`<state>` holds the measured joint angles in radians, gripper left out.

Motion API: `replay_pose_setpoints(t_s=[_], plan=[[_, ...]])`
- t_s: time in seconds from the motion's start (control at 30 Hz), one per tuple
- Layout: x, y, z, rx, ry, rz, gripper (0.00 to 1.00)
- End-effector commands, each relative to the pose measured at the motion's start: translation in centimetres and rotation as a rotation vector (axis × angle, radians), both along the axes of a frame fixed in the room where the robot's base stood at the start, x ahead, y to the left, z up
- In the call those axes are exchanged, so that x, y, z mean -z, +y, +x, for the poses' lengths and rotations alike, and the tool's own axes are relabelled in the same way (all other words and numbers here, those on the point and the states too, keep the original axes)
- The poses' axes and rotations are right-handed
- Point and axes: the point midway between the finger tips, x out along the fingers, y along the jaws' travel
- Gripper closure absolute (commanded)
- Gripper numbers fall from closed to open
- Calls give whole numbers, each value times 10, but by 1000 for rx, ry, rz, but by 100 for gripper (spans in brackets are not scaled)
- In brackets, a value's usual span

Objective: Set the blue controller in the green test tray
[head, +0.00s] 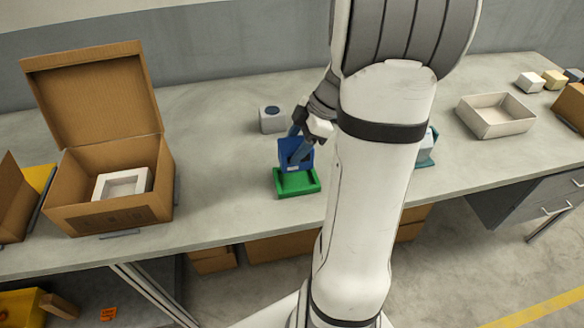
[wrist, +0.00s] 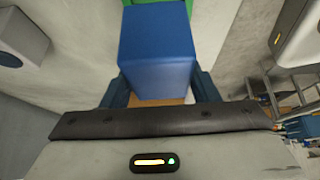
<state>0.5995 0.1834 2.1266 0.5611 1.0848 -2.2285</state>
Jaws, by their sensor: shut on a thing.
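The blue controller (head: 291,154) is a blue box with a small pale label near its lower edge. My gripper (head: 297,147) is shut on it from above and behind. In the wrist view the controller (wrist: 157,48) sits between the two dark fingers of my gripper (wrist: 158,88). The green test tray (head: 297,183) is on the bench directly below the controller, and a green strip of it (wrist: 188,6) shows at the top of the wrist view. The controller overlaps the tray's back part. I cannot tell whether it touches the tray floor.
A grey box with a dark round top (head: 272,118) stands behind the tray. An open cardboard box (head: 110,212) with a white insert is at left. An empty beige tray (head: 496,128) is at right. A teal-and-white thing (head: 428,150) is partly hidden by my arm. Bench around the green tray is clear.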

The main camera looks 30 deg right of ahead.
Motion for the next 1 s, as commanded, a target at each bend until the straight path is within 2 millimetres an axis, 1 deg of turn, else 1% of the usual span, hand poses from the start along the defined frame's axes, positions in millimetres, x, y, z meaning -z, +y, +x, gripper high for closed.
replay_pose_setpoints(t_s=[0.03, 0.1, 0.27, 0.5, 0.9, 0.93, 1.0], plan=[[9, 0, 0, 0, 3, 3, 81], [17, 0, 0, 1, 2, 1, 81], [28, 0, 0, 2, 1, 1, 81], [59, 0, 0, 3, 2, 1, 81], [65, -1, 0, 5, -2, -1, 81], [65, 0, 0, 4, -1, -1, 44], [64, -1, 0, 4, -1, -1, 38]])
